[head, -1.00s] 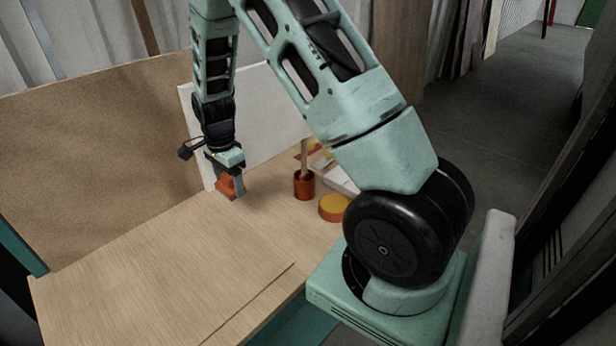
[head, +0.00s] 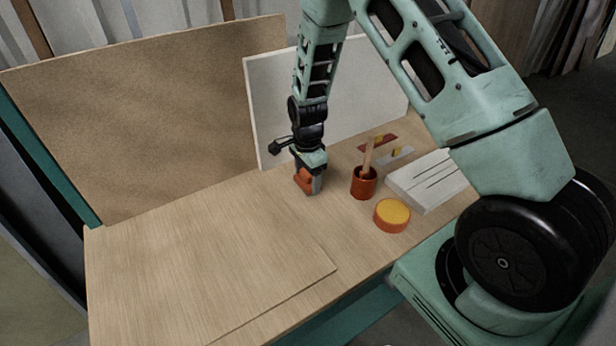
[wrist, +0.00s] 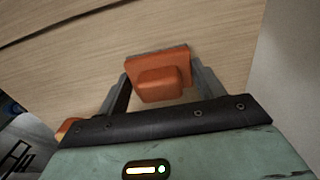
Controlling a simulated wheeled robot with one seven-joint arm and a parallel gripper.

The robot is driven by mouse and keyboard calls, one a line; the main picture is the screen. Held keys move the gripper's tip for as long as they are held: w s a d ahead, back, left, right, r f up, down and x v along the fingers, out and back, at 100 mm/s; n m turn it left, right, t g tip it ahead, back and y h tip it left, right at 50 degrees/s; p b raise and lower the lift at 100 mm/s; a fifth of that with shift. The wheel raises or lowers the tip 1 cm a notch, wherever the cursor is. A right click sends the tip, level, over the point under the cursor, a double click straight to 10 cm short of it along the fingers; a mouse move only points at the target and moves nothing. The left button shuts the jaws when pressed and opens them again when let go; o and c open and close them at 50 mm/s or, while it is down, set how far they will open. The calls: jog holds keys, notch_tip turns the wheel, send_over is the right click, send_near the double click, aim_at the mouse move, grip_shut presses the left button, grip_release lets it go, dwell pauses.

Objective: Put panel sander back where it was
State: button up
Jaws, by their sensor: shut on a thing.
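The panel sander is an orange block with a grey base (head: 304,182). It is in my gripper (head: 309,178), at or just above the wooden worktop (head: 170,270), near the lower left corner of the white panel. In the wrist view the sander (wrist: 158,78) sits between the two grey fingers of my gripper (wrist: 160,88), which are shut on its sides. I cannot tell whether its base touches the worktop.
A red-brown cup (head: 364,186) with a wooden stick stands right of the gripper. A round orange-yellow tin (head: 392,215), a white slotted block (head: 428,182) and scraper-like tools (head: 395,156) lie farther right. A white panel (head: 275,110) and brown board (head: 150,120) stand behind. A thin wooden sheet covers the left worktop.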

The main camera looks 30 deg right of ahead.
jog(key=shift+f, duration=0.5)
jog(key=shift+f, duration=0.1)
jog(key=o, duration=1)
